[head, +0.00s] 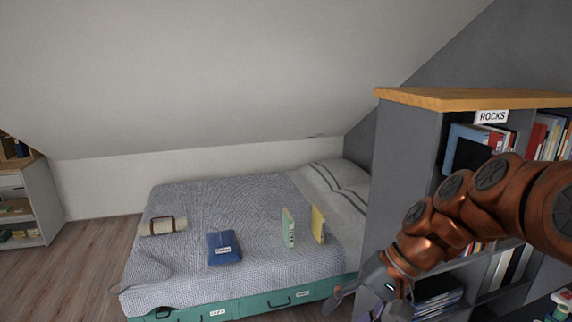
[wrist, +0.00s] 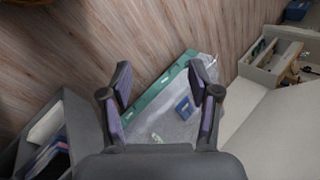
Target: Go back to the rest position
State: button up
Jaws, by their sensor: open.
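My gripper (head: 354,301) is at the lower right of the head view, in front of the grey bookshelf's left side. In the wrist view my gripper (wrist: 165,92) shows its two fingers spread apart, with nothing between them but the distant floor and bed. My copper-coloured arm reaches in from the right edge of the head view, across the front of the bookshelf (head: 398,170).
The bed (head: 190,200) holds a blue labelled item (head: 224,248), a green book (head: 288,228), a yellow book (head: 318,225) and a rolled beige item (head: 162,226). The bookshelf has a "ROCKS" label (head: 491,117). Wooden floor (head: 85,270) is clear at left, beside a white shelf unit (head: 42,200).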

jog(key=s+d+f+h, duration=0.2)
jog(key=s, duration=0.5)
jog(key=s+d+f+n+g+h+p, duration=0.1)
jog(key=s+d+f+h, duration=0.1)
jog(key=s, duration=0.5)
jog(key=s+d+f+n+h, duration=0.1)
jog(key=s+d+f+h, duration=0.1)
jog(key=s, duration=0.5)
jog(key=shift+d+f+g+h, duration=0.35)
jog(key=shift+d+h, duration=0.15)
jog(key=shift+d, duration=0.1)
